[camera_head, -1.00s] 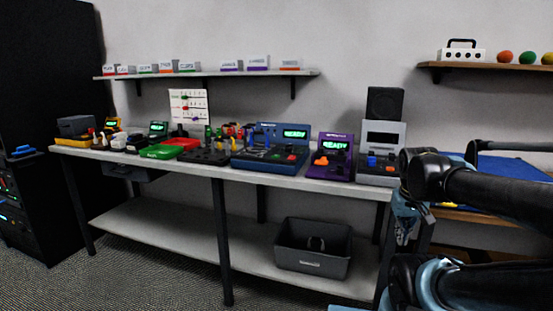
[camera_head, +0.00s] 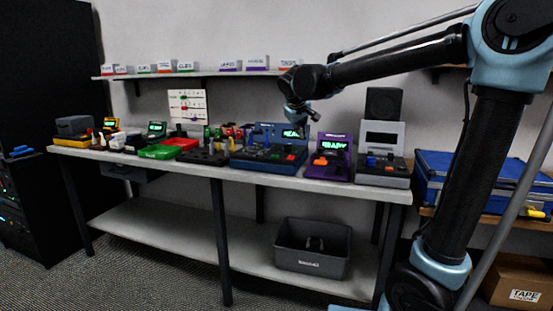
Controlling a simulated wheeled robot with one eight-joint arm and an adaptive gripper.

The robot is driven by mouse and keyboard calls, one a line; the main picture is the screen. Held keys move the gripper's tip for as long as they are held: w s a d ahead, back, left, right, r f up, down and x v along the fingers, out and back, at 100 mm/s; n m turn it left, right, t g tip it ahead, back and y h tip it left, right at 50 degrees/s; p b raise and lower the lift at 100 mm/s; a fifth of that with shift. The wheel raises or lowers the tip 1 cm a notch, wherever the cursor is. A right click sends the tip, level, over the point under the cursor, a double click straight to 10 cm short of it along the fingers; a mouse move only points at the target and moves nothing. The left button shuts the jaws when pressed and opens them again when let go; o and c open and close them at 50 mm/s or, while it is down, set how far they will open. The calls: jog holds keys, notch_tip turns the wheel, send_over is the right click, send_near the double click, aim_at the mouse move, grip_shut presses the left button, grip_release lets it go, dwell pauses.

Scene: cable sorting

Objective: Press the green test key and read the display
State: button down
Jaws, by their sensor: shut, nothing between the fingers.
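A blue tester (camera_head: 262,164) stands on the bench with a lit green display (camera_head: 291,133), partly behind my arm's end. Its text is only partly readable here. A purple tester (camera_head: 341,172) to its right has a green display (camera_head: 333,147) that seems to read READY, and an orange key. I cannot pick out the green test key at this size. My gripper (camera_head: 302,118) is above and in front of the blue tester's display in the picture, small and dark. It is shut and empty. I cannot tell whether it touches anything.
The grey bench (camera_head: 190,160) also carries a grey device (camera_head: 383,172), a green tray (camera_head: 160,152), a red tray (camera_head: 182,143) and small testers at left. A grey bin (camera_head: 313,262) sits on the lower shelf. A blue case (camera_head: 432,165) stands at right.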

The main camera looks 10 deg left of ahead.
jog(key=a+r+n+t+y, duration=0.1)
jog(key=a+r, duration=0.1)
jog(key=a, duration=0.9)
jog(key=shift+w+n, duration=0.15)
jog(key=shift+n, duration=0.15)
jog(key=shift+a, duration=0.1)
jog(key=shift+f, duration=4.3)
jog(key=shift+f, duration=0.75)
jog(key=shift+r, duration=0.8)
jog(key=shift+r, duration=2.5)
